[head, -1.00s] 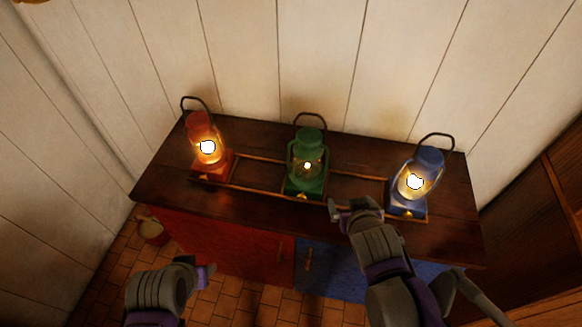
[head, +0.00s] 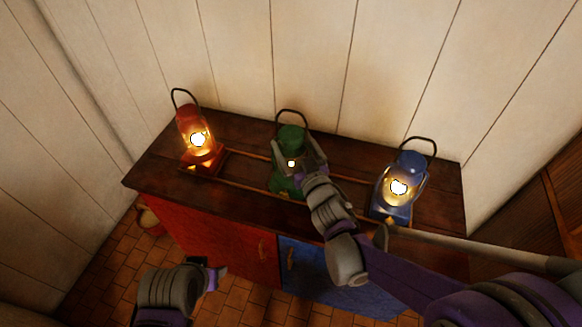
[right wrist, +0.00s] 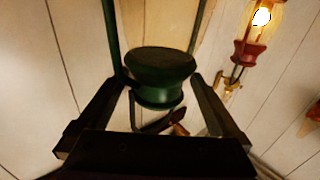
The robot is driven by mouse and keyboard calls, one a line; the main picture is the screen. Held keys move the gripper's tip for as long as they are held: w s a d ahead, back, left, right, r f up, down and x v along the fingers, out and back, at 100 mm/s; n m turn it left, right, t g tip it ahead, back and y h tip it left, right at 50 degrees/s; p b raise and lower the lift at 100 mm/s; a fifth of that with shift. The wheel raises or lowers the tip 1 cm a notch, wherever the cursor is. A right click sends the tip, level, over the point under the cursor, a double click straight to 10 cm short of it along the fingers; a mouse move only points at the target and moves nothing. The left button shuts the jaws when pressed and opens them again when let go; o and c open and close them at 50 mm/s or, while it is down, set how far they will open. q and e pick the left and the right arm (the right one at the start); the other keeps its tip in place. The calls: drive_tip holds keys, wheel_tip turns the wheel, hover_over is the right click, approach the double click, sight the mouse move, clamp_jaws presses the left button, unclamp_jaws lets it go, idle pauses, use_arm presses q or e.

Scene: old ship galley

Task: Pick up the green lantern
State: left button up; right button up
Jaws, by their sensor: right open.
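The green lantern (head: 291,140) stands upright in the middle of the counter, its wire handle raised. My right gripper (head: 305,165) is at the lantern's upper body and hides part of its right side. In the right wrist view the green lantern's cap (right wrist: 162,72) lies between the two spread fingers of my right gripper (right wrist: 163,95), with a gap visible at each side. The handle rises above the cap there. My left gripper (head: 215,277) hangs low in front of the counter, away from the lanterns; its jaw opening is unclear.
A lit red lantern (head: 192,127) stands at the counter's left and a lit blue lantern (head: 408,170) at its right, close to my right arm. The dark wooden counter (head: 155,170) backs onto a pale plank wall (head: 235,60). A bucket (head: 150,222) stands on the floor at left.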

drive_tip(key=p+x, duration=0.1)
drive_tip(key=x, duration=0.4)
drive_tip(key=shift+w, duration=0.3)
drive_tip(key=shift+s, duration=0.1)
drive_tip(key=shift+c, duration=1)
clamp_jaws()
